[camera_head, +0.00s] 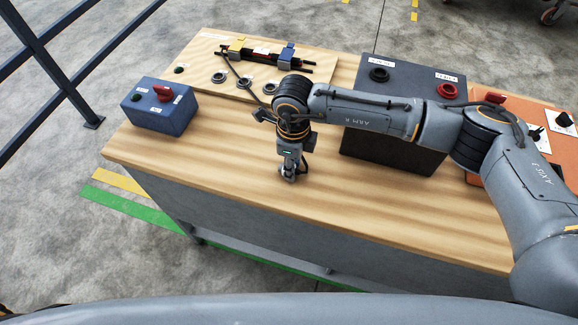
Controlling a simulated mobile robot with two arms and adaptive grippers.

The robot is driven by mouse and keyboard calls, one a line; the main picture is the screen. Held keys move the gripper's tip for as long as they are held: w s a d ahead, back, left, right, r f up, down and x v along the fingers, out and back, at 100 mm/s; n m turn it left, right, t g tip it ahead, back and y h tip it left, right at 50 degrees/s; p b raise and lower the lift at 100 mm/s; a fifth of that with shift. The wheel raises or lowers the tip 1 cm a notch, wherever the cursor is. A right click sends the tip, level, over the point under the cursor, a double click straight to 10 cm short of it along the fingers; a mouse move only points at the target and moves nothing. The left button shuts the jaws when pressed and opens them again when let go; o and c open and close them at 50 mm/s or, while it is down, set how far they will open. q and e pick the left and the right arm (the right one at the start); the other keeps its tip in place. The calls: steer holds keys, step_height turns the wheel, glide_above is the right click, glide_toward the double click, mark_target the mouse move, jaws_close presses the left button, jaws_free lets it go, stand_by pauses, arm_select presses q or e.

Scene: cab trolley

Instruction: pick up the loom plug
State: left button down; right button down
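A black loom (264,53) lies on the pale board at the back of the table, with a yellow block (236,46) at its left and a blue block (286,58) towards its right. I cannot tell which part is the loom plug. A thin dark line, perhaps a cable, runs from the loom's left end down behind my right wrist. My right gripper (290,173) points down over the bare wood in front of the board, apart from both blocks. Its fingertips are too small to tell whether it is open or holds anything. My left gripper is not in view.
A blue-grey box (160,106) with a red switch stands at the left. A dark box (400,85) with black and red rings stands behind my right arm, and an orange panel (543,125) is at the right. Several rings sit on the pale board (207,63). The table's front left is clear.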

steer(key=shift+r, duration=0.15)
steer(key=shift+r, duration=0.3)
step_height(320, 180, up, 2)
steer(key=shift+r+b, duration=0.1)
steer(key=shift+b, duration=0.3)
steer(key=w+a+r+b, duration=0.5)
steer(key=a+r, duration=0.5)
steer(key=a, duration=0.3)
steer(key=shift+w, duration=0.25)
steer(key=shift+d, duration=0.1)
